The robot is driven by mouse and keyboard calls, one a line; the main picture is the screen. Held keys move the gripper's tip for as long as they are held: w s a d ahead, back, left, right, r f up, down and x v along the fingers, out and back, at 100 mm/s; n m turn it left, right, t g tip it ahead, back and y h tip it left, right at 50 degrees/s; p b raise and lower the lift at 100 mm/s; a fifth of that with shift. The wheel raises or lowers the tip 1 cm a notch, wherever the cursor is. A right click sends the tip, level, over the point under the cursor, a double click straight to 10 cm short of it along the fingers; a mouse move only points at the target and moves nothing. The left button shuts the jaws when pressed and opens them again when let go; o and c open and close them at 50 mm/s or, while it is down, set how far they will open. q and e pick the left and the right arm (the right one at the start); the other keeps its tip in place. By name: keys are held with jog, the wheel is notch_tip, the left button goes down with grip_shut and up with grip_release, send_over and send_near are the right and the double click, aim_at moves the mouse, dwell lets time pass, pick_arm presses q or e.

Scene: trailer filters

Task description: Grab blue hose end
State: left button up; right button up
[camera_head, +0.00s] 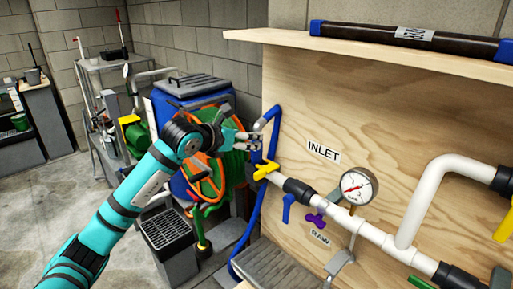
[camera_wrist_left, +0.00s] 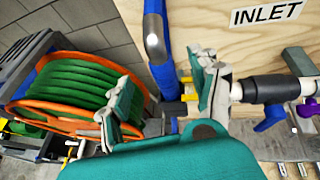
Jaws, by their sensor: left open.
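The blue hose (camera_head: 255,205) hangs along the left edge of the wooden panel, with a bent upper part near the INLET label. In the left wrist view, the blue hose (camera_wrist_left: 165,80) runs down between and beyond my fingers, with a grey band near its top. My left gripper (camera_head: 257,141) is open beside the upper part of the hose. In the left wrist view its two fingers (camera_wrist_left: 163,88) are spread on either side of the hose, and I cannot tell whether they touch it. The hose's exact end is hard to make out. My right gripper is out of view.
A yellow valve handle (camera_head: 265,170) and white pipe (camera_head: 370,232) with a gauge (camera_head: 358,187) sit just right of the hose. A green hose reel with orange rims (camera_wrist_left: 75,90) stands left. A wooden shelf (camera_head: 370,48) juts out above.

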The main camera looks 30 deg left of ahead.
aim_at(256, 154)
pick_arm(q)
jog(key=p+x, duration=0.3)
jog(key=x, duration=0.2)
jog(key=shift+w, duration=0.3)
jog(key=shift+w+d+f, duration=0.15)
jog(key=shift+w+f, duration=0.2)
jog(key=shift+w, duration=0.15)
jog(key=shift+s, duration=0.1)
jog(key=shift+c, duration=0.8)
grip_shut()
